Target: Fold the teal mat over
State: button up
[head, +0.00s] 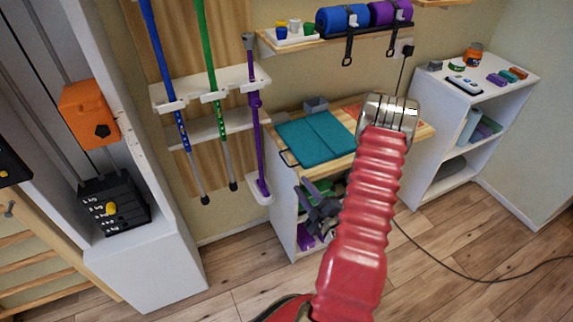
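The teal mat (303,143) lies flat on the wooden top of a low white cabinet (283,215). A crease line runs across it, splitting it into a left and a right panel. A dark loop handle (287,158) sticks out at its left edge. My red ribbed arm rises in front of the cabinet and hides part of its right side. A dark grey claw-like part, which looks like my gripper (312,208), shows left of the arm, in front of the cabinet and lower than the mat. It looks apart from the mat. Its fingers are too small and partly hidden to read.
Crutches and poles hang on the wall at left. A shelf with blue and purple rolls (343,19) is above. A white shelf unit (457,110) stands right.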

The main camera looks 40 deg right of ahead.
aim_at(286, 163)
jog(key=x, duration=1.3)
jog(key=shift+s+d, duration=0.1)
jog(key=shift+c, duration=0.6)
grip_shut()
jog(key=shift+f, duration=0.1)
